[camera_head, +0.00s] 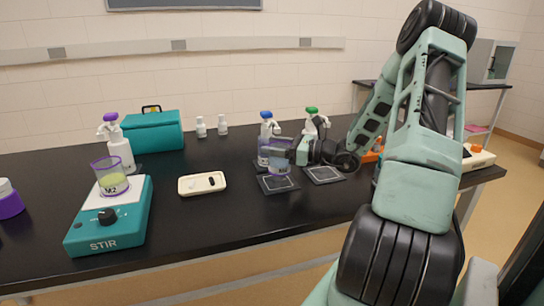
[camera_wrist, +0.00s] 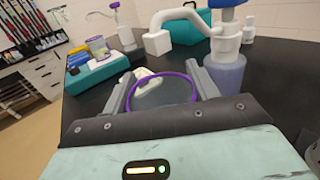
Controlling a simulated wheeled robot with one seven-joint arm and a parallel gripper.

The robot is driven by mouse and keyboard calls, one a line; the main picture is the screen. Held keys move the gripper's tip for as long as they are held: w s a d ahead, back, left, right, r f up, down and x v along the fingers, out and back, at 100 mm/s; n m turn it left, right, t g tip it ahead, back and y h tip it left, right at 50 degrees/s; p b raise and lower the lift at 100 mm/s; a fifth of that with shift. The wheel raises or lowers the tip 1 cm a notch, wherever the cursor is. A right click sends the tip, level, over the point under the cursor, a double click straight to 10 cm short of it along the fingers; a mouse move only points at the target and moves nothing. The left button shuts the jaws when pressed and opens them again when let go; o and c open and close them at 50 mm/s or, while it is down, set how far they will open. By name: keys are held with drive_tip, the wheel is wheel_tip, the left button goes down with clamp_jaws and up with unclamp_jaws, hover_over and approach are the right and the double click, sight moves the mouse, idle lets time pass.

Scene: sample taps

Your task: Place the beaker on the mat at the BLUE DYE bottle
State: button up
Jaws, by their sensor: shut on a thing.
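The beaker (camera_head: 280,167), clear with a purple rim, is held upright by my gripper (camera_head: 289,154). In the wrist view my gripper (camera_wrist: 163,88) is shut on the beaker (camera_wrist: 165,93), with one finger on each side. The blue-topped bottle (camera_head: 264,147) stands just behind the beaker; it also shows in the wrist view (camera_wrist: 226,66), to the right with its spout pointing left. The dark, pale-edged mat (camera_head: 277,187) is in front of this bottle, under the beaker. I cannot tell whether the beaker touches the mat.
A green-topped bottle (camera_head: 311,119) and a second mat (camera_head: 324,174) are on the right. A stirrer (camera_head: 108,222) with another purple-rimmed beaker (camera_head: 112,181) is on the left, near a purple-topped bottle (camera_head: 118,145). A white tray (camera_head: 190,187) lies between. A teal box (camera_head: 151,132) stands behind.

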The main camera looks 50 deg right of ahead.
drive_tip(key=shift+w+a+f, duration=0.1)
drive_tip(key=shift+w+f, duration=0.15)
drive_tip(key=shift+f, duration=0.25)
drive_tip(key=shift+w+a+f, duration=0.1)
drive_tip(key=shift+w+f, duration=0.1)
drive_tip(key=shift+f, duration=1.05)
drive_tip(key=shift+f, duration=0.15)
drive_tip(key=o, duration=1.3)
drive_tip(key=shift+s+d, duration=0.1)
drive_tip(key=shift+s, duration=0.1)
drive_tip(key=v, duration=1.1)
drive_tip(key=shift+s+d+b, duration=0.1)
drive_tip(key=shift+s+b, duration=0.2)
drive_tip(key=shift+b, duration=0.1)
